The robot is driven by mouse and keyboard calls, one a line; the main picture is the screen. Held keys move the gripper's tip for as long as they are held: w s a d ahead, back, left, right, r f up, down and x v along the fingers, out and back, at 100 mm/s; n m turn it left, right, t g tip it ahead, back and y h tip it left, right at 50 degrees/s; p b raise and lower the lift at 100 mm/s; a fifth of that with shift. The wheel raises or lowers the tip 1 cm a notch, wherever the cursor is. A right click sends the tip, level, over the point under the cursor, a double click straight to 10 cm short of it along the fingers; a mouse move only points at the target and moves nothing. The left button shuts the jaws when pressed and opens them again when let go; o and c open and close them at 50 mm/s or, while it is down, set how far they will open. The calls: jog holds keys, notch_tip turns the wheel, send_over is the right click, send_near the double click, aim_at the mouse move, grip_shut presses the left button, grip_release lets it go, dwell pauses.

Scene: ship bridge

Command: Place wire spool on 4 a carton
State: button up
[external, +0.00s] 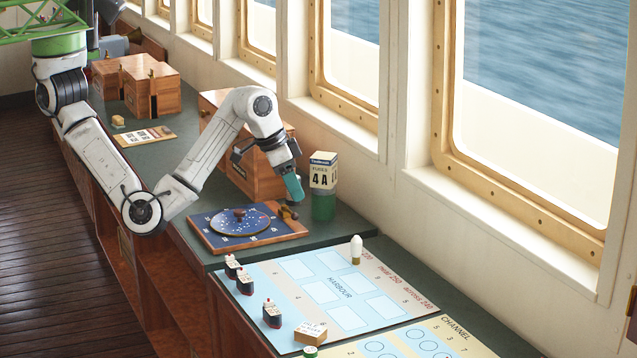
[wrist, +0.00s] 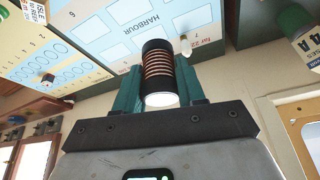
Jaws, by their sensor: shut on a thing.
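The wire spool (wrist: 159,68) has black ends, copper-coloured windings and a pale end face. In the wrist view it sits between the teal fingers of my gripper (wrist: 160,88), which is shut on it. In the external view my gripper (external: 293,187) is above the bench, just left of the 4 A carton; the spool cannot be made out clearly there. Part of the carton shows at the right edge of the wrist view (wrist: 311,47).
A blue disc board (external: 240,222) lies left of and below my gripper. A wooden cabinet (external: 245,170) stands behind my gripper. The harbour chart (external: 340,290) is in front, with small ships and a white peg (external: 356,249). The window wall is to the right.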

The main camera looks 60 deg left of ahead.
jog(key=w+a+r+n, duration=0.2)
jog(key=w+a+r, duration=0.1)
jog(key=a, duration=0.4)
jog(key=w+a+r+n+y, duration=0.1)
jog(key=w+a+r, duration=0.2)
jog(key=w+a, duration=0.2)
jog(key=shift+a+n, duration=0.4)
jog(key=shift+a, duration=0.75)
jog(key=a+r+n+y, duration=0.1)
jog(key=a+r, duration=0.1)
jog(key=a, duration=0.6)
jog(key=w+a+r+n, duration=0.1)
jog(key=a+r+n, duration=0.1)
jog(key=a, duration=0.6)
jog(key=shift+w+a+r+n+y+b, duration=0.2)
jog(key=shift+w+n+y+b, duration=0.1)
jog(key=shift+y+b, duration=0.1)
jog(key=b, duration=0.2)
send_near(328, 154)
jog(key=shift+w+a+f, duration=0.2)
jog(key=shift+w+a, duration=0.25)
jog(key=shift+w, duration=0.2)
jog(key=shift+w+f, duration=0.35)
jog(key=shift+f, duration=0.1)
jog(key=shift+f+p, duration=0.45)
jog(key=shift+f, duration=1.2)
